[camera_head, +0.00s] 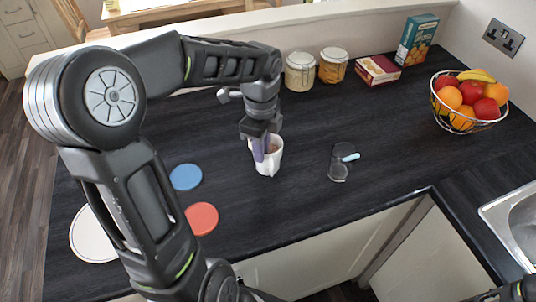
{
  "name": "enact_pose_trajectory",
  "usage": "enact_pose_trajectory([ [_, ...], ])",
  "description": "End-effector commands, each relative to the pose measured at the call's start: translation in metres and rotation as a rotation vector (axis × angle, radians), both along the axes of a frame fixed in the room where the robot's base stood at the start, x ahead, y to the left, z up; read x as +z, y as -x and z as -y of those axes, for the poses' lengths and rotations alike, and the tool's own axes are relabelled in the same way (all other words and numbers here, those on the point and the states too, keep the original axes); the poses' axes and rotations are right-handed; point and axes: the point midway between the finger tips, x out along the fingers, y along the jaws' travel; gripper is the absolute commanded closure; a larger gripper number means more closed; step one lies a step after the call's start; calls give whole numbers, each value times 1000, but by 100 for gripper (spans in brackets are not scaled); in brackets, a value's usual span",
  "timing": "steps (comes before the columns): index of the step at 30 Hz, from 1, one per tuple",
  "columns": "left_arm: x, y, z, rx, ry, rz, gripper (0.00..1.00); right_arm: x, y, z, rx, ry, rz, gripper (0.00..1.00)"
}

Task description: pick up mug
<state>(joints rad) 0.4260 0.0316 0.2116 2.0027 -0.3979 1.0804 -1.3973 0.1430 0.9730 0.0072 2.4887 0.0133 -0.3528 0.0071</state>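A white mug (269,165) stands upright on the dark counter, near the middle of the head view. My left gripper (261,148) points down at the mug's rim, with a purple-grey finger overlapping the mug's upper left side. The gripper hides part of the rim, and I cannot tell whether its fingers are open or closed on the mug wall. A dark part of my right arm shows at the bottom right corner; its fingers cannot be made out.
Blue (186,177) and red (201,218) coasters and a white plate (88,236) lie left of the mug. A dark transparent item (339,168) lies to the right. Jars (300,72), boxes (377,70) and a fruit basket (469,103) stand farther back. A sink (514,225) is at right.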

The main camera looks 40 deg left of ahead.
Motion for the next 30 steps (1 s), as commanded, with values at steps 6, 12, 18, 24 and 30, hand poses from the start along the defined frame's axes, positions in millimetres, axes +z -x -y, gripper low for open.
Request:
enact_pose_trajectory([
  [6,-4,0,0,0,0,2,84,0,0,0,0,1,0,64],
  [12,-4,0,0,0,0,2,84,0,0,0,0,0,0,64],
  [18,-3,0,0,0,0,2,84,0,0,0,0,0,0,64],
  [24,-3,0,0,0,0,2,98,0,0,0,0,0,0,64],
  [30,-3,0,0,0,0,1,100,0,0,0,0,0,0,64],
])
